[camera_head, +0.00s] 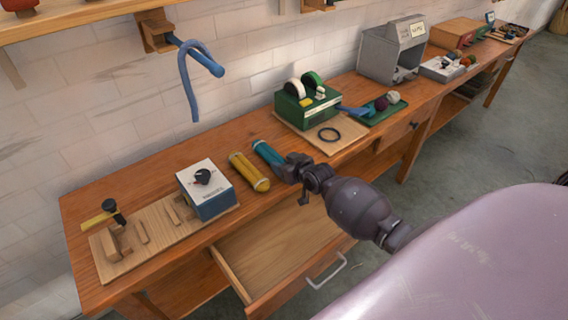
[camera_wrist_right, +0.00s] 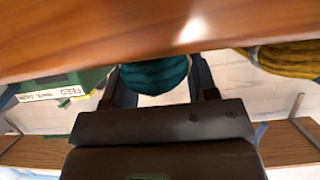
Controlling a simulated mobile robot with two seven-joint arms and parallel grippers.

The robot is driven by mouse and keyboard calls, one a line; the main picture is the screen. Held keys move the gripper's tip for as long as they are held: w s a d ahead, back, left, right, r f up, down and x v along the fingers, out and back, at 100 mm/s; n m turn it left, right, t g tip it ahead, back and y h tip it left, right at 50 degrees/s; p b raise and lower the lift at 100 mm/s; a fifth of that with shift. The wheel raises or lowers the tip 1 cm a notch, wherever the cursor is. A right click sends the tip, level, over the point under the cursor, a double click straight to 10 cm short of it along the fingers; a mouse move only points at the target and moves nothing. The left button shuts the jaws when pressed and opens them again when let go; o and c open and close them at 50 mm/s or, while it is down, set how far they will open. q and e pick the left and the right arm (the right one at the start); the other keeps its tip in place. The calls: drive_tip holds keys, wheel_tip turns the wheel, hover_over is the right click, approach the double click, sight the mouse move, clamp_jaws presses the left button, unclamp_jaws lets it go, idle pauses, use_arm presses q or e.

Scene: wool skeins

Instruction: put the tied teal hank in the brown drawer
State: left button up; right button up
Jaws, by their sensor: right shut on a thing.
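The teal hank (camera_head: 266,153) lies along the workbench, beside a yellow hank (camera_head: 249,172). My right gripper (camera_head: 287,167) is shut on the near end of the teal hank, at the bench's front side. In the right wrist view, the teal hank (camera_wrist_right: 155,77) sits between both fingers, close to the wooden bench surface. Whether it touches the bench is unclear. The brown drawer (camera_head: 284,250) is pulled open below the bench edge, and the visible part of its inside is empty. My right arm covers part of the drawer's right side. My left gripper is not in view.
A blue-and-white box (camera_head: 206,189) and a wooden board (camera_head: 120,258) are left of the hanks. A blue hooked rod (camera_head: 190,75) hangs from the wall.

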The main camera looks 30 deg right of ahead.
drive_tip(key=o, duration=0.9)
